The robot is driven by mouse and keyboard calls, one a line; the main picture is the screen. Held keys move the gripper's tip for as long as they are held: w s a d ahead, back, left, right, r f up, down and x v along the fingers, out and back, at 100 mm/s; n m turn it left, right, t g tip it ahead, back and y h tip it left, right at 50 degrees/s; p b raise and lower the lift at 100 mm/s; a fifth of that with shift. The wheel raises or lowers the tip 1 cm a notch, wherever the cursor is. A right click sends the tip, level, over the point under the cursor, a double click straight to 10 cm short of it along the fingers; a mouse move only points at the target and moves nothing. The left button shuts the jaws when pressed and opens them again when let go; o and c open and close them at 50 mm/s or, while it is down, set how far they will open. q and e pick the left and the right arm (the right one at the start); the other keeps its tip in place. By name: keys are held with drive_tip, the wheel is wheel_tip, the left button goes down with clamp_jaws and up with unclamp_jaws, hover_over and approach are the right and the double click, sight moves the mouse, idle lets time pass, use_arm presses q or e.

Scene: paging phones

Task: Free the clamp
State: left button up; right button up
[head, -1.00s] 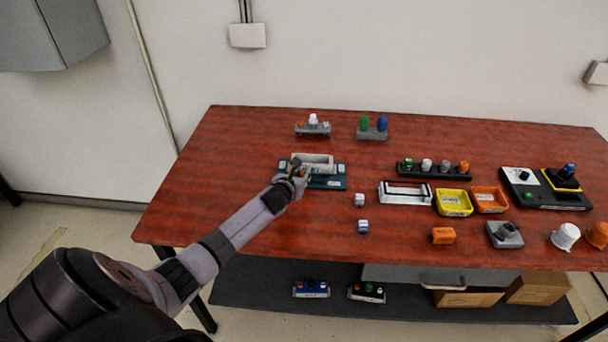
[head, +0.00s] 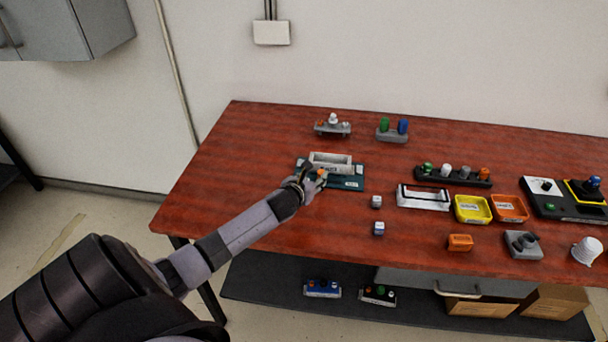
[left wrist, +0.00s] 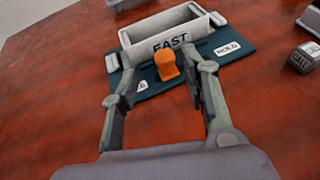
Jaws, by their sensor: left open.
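A teal base plate (head: 345,184) on the table carries a pale grey open tray (head: 343,159) at its back. The tray is marked EAST in the left wrist view (left wrist: 171,40). An orange knob (left wrist: 167,66) stands upright in front of the tray, between a HOLD label (left wrist: 228,48) on the right and a partly hidden label ending in E (left wrist: 142,86) on the left. My left gripper (head: 310,176) is open and empty; its fingers (left wrist: 157,66) lie either side of the orange knob in the wrist picture. Whether they touch it I cannot tell. My right gripper is out of view.
Two small labelled cubes (head: 377,201) (head: 378,228) lie right of the plate. Farther right are a white tray (head: 424,207), yellow bin (head: 473,219), orange bin (head: 510,218) and a peg rack (head: 452,183). Two peg stands (head: 333,128) (head: 393,136) are behind. The table's left is clear.

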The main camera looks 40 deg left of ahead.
use_arm(q)
drive_tip(key=v, duration=0.7)
drive_tip(key=shift+s, duration=0.35)
drive_tip(key=shift+r, duration=0.1)
